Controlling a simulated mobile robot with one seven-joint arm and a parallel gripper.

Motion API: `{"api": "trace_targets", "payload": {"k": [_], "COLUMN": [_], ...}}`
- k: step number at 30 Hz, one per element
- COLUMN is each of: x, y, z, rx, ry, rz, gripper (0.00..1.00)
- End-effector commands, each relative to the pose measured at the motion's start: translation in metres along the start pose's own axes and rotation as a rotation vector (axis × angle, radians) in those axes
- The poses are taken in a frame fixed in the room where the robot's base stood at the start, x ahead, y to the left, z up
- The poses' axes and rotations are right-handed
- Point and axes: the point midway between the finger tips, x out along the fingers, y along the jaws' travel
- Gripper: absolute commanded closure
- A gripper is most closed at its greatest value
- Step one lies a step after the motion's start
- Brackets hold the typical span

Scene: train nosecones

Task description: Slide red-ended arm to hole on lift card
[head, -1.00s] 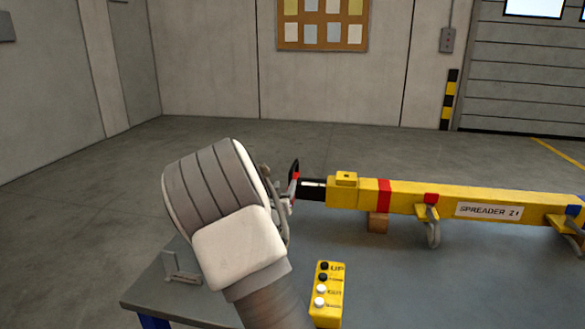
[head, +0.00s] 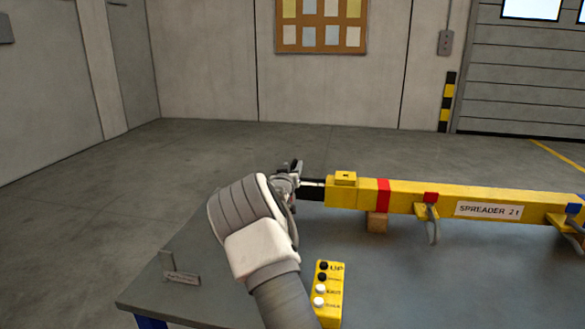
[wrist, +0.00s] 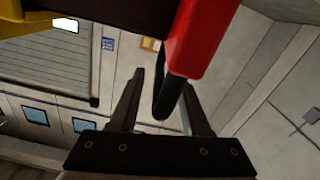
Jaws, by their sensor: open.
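The yellow spreader beam (head: 400,195) lies across the table in the head view. A black inner arm (head: 313,189) sticks out of its left end. My gripper (head: 292,170) is at the tip of this arm and hides its end in the head view. In the wrist view the red end (wrist: 203,38) comes down from the top, with a dark bar (wrist: 170,97) below it. My gripper (wrist: 163,80) is open there, with the dark bar between its fingers; contact cannot be told. A small card in a stand (head: 182,278) is at the table's left; its text is unreadable.
A yellow push-button box (head: 328,290) stands near the table's front. Grey hooks (head: 432,228) hang under the beam, and a wooden block (head: 377,222) sits beneath it. The grey table (head: 225,290) is clear between card and beam. Wall and shutter are far behind.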

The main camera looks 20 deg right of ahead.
Motion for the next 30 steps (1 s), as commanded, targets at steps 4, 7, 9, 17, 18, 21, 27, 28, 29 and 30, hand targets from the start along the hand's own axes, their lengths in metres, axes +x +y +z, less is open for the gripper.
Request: {"api": "trace_targets", "payload": {"k": [4, 7, 9, 17, 18, 21, 27, 28, 29, 30], "x": [0.0048, 0.0054, 0.0053, 0.0051, 0.0050, 0.0051, 0.0051, 0.0051, 0.0051, 0.0051], "y": [0.0007, 0.0006, 0.0005, 0.0004, 0.0004, 0.0007, 0.0010, 0.0011, 0.0011, 0.0012], "z": [0.0003, 0.0000, 0.0000, 0.0000, 0.0000, 0.0001, 0.0001, 0.0002, 0.0002, 0.0001], "rx": [0.000, 0.001, 0.001, 0.001, 0.001, 0.001, 0.000, 0.000, 0.000, 0.000], "ry": [0.000, 0.000, 0.000, 0.000, 0.000, 0.000, 0.000, 0.000, -0.001, 0.000], "rz": [0.001, 0.000, 0.000, 0.000, 0.000, 0.001, 0.001, 0.001, 0.001, 0.001], "gripper": [0.53, 0.53, 0.53, 0.82, 0.89, 1.00, 1.00, 1.00, 1.00, 1.00]}}
